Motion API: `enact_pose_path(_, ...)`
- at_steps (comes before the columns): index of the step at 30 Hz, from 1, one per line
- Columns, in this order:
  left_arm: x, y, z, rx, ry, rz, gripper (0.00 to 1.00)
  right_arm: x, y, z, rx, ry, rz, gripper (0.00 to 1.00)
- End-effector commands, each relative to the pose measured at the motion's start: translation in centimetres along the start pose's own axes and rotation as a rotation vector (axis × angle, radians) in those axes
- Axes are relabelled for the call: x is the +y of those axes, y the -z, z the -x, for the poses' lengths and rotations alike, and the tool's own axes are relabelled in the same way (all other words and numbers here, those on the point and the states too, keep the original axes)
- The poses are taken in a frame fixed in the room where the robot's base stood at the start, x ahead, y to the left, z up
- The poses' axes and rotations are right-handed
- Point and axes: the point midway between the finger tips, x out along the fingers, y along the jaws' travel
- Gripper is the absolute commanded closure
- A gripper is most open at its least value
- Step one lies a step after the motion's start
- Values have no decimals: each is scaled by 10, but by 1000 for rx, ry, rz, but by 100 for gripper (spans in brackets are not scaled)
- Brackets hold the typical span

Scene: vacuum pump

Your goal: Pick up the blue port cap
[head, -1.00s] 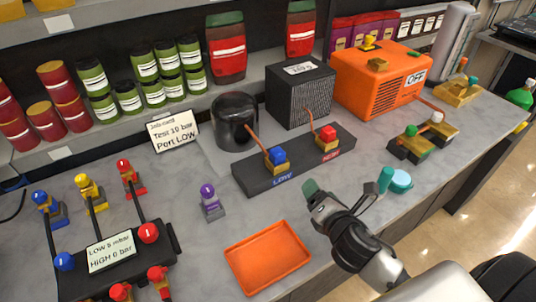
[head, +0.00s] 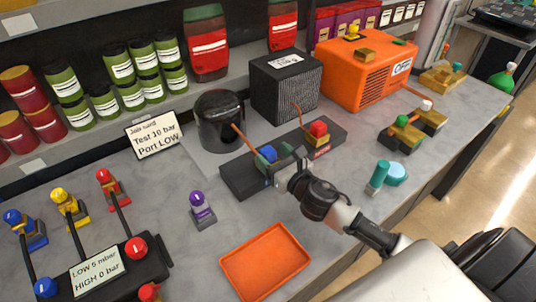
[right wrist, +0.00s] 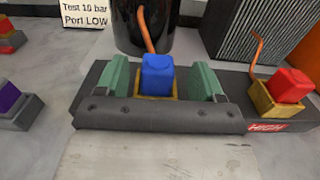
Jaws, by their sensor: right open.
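The blue port cap (head: 268,154) sits on a brass fitting at the LOW end of the dark port block (head: 240,180). In the right wrist view the blue cap (right wrist: 157,75) stands between the two green fingers of my right gripper (right wrist: 160,82). The gripper is open, with a gap on each side of the cap. In the head view my right gripper (head: 285,158) reaches over the block and partly covers the cap and the LOW label. My left gripper is not in view.
A red cap (head: 319,129) sits on the HIGH end of the block. A black pot (head: 220,122) and a ribbed black box (head: 284,88) stand behind. An orange tray (head: 265,262) lies in front. A purple-topped piece (head: 200,208) stands to the left.

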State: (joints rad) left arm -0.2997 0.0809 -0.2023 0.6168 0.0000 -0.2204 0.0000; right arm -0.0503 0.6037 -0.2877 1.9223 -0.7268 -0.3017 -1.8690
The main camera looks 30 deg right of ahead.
Motion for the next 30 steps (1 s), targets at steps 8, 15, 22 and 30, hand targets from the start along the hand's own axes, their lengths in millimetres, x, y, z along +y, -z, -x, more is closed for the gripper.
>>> enact_pose_path(8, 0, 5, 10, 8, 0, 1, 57, 2, -2, -36, 0, 1, -1, 32)
enact_pose_path(15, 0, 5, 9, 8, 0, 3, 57, 2, -1, -37, 0, 1, -1, 32)
enact_pose_path(22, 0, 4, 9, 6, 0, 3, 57, 2, -1, -37, 0, 1, -1, 66)
enact_pose_path(30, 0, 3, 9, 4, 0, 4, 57, 2, -1, -36, 0, 1, -1, 86)
